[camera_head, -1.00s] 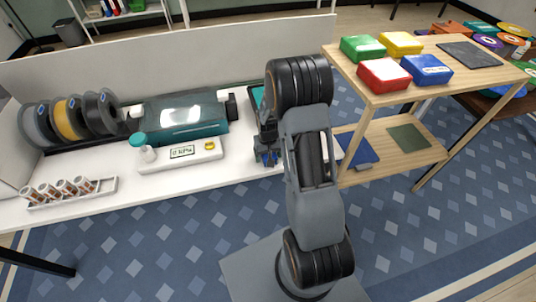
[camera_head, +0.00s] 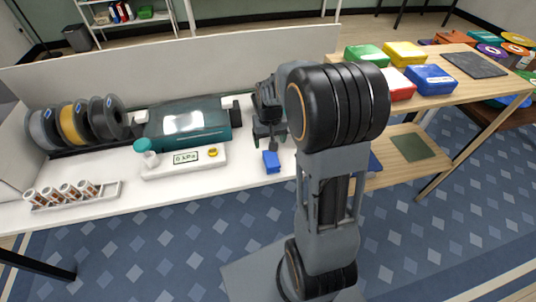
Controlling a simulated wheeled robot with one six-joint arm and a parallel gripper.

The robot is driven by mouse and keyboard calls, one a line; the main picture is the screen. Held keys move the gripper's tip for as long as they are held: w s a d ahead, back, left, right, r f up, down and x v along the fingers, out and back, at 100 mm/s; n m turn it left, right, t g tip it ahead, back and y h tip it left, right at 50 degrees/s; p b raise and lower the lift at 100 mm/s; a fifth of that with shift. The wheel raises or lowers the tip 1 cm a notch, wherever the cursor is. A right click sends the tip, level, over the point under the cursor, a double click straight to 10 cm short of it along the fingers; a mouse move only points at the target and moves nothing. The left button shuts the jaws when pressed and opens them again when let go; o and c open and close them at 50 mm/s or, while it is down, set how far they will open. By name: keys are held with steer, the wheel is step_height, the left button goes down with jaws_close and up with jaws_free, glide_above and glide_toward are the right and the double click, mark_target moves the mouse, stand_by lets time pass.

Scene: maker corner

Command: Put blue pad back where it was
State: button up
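A small blue block, perhaps the blue pad (camera_head: 271,161), shows at the right part of the white bench, just below my gripper (camera_head: 269,138). My gripper points down there, with its dark fingers above the block. I cannot tell whether the fingers hold it or stand apart from it, or whether it rests on the bench. A flat blue piece (camera_head: 375,163) lies on the lower shelf of the wooden stand, mostly hidden behind my arm. I cannot tell which of the two blue things is the pad.
A gauge unit (camera_head: 185,160) and a teal machine (camera_head: 188,125) stand left of my gripper. Spools (camera_head: 75,125) and a rack of small rolls (camera_head: 75,195) are farther left. The wooden stand (camera_head: 440,165) holds green, yellow, red and blue boxes (camera_head: 432,80), a dark mat and a lower green mat.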

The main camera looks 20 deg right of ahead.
steer(key=s+a+r+n+t, duration=0.1)
steer(key=s+a+r, duration=0.3)
steer(key=s, duration=0.3)
steer(key=s+a+r+n+t, duration=0.1)
steer(key=s+a+r+t, duration=0.1)
steer(key=s+a+r, duration=0.2)
steer(key=s+r, duration=0.1)
steer(key=s, duration=0.2)
steer(key=shift+s+a, duration=0.2)
steer(key=shift+s, duration=0.15)
steer(key=shift+r+p, duration=0.55)
steer(key=shift+r, duration=0.15)
